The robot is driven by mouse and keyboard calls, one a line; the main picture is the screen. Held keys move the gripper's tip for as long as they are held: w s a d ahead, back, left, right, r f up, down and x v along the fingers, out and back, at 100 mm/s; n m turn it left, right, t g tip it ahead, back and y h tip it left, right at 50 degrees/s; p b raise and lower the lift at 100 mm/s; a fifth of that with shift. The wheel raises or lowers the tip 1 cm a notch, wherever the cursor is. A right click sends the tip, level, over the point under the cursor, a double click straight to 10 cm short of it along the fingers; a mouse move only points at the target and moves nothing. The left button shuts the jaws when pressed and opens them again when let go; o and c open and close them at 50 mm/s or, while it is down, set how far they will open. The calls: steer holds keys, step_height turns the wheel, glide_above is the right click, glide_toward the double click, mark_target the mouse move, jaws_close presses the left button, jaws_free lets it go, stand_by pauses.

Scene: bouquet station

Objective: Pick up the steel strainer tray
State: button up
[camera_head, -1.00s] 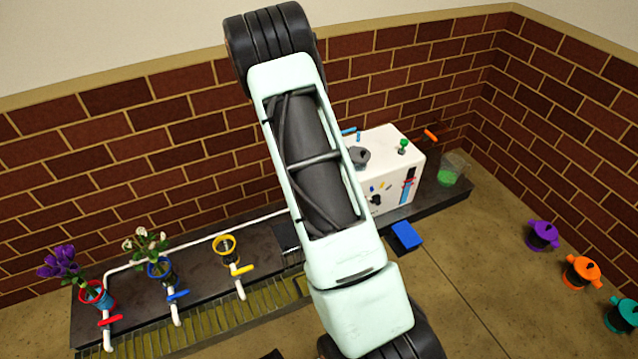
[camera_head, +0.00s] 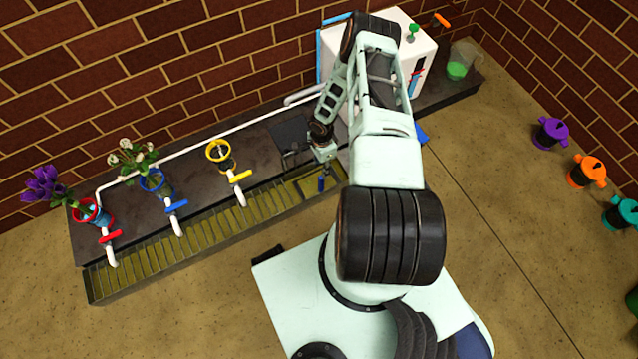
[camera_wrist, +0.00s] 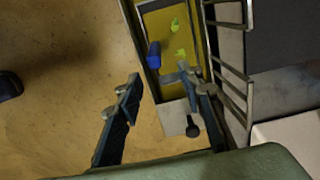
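A steel wire-railed piece (camera_wrist: 231,65), which looks like the strainer tray, stands along the edge of the trough at the right in the wrist view. In the head view its thin rails (camera_head: 288,160) show small beside my gripper (camera_head: 322,153); its full outline is unclear. In the wrist view my gripper (camera_wrist: 158,76) is open, its fingers spread and pointing down over the trough's end. The right finger overlaps the view close to the rails; I cannot tell whether they touch.
A slatted yellow-floored trough (camera_head: 190,243) runs along the bench front. A blue cylinder (camera_wrist: 153,55) and small yellow-green pieces (camera_wrist: 181,53) lie at its end. White taps, flower pots and a yellow ring holder (camera_head: 220,153) stand left. A white machine (camera_head: 425,58) stands behind my arm.

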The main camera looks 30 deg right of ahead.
mark_target(321, 177)
step_height(321, 177, down, 4)
steer(key=shift+s+r+b, duration=0.1)
steer(key=shift+r+b, duration=0.15)
steer(key=shift+b, duration=0.2)
steer(key=f, duration=0.1)
steer(key=f+b, duration=0.2)
steer(key=f, duration=0.1)
steer(key=shift+s+a, duration=0.3)
steer(key=shift+s, duration=0.1)
steer(key=shift+f+b, duration=0.3)
steer(key=shift+f, duration=0.25)
jaws_close()
